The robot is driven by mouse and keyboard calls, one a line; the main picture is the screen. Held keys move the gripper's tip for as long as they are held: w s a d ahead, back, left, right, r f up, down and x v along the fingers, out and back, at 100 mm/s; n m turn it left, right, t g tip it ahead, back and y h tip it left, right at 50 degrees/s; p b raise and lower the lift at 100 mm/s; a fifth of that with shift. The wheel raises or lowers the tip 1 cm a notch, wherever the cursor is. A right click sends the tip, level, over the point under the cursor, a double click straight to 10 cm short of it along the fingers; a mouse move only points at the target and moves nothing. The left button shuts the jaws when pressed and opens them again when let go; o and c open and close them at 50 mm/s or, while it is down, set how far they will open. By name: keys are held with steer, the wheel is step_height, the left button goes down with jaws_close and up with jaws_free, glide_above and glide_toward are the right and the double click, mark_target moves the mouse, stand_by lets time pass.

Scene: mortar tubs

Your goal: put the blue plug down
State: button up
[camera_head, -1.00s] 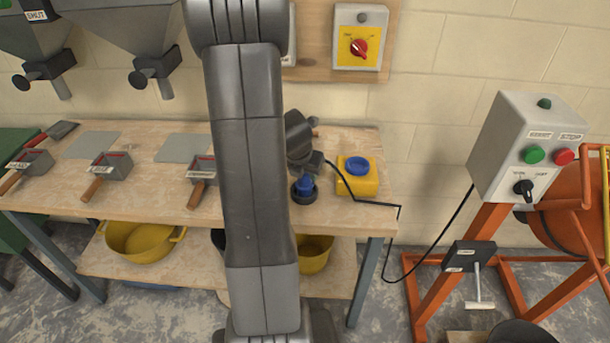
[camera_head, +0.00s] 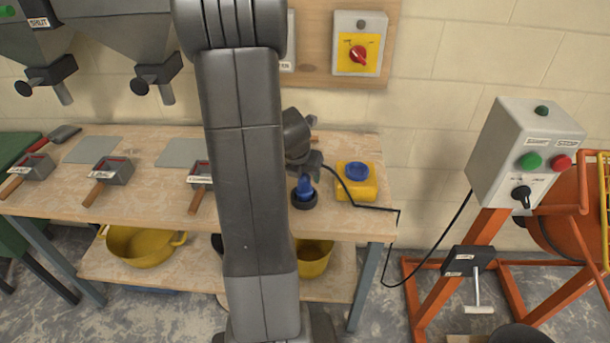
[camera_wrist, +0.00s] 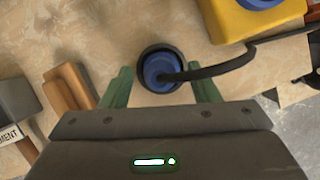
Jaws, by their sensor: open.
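The blue plug (camera_head: 304,186) stands upright in a round black holder (camera_head: 305,201) on the wooden bench, just right of my arm. In the wrist view the plug (camera_wrist: 158,72) sits inside the black ring, with its black cable running off to the right. My gripper (camera_wrist: 161,78) is open; its two green fingers lie on either side of the plug with gaps between. In the head view my gripper (camera_head: 304,168) is just above and behind the plug, partly hidden by my arm.
A yellow box with a blue socket (camera_head: 357,182) stands right of the holder. Trowel-like scoops (camera_head: 107,172) lie to the left. A control box (camera_head: 525,155) on an orange frame is at right. Yellow tubs (camera_head: 143,243) sit on the lower shelf.

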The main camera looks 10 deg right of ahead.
steer(key=p+v, duration=0.1)
steer(key=v, duration=0.8)
steer(key=b+x, duration=0.2)
steer(key=x, duration=1)
steer(key=shift+f+b, duration=0.15)
steer(key=shift+b, duration=0.15)
steer(key=shift+w+r+p, duration=0.1)
steer(key=shift+r+p, duration=0.45)
steer(key=shift+r, duration=0.8)
steer(key=shift+f, duration=0.1)
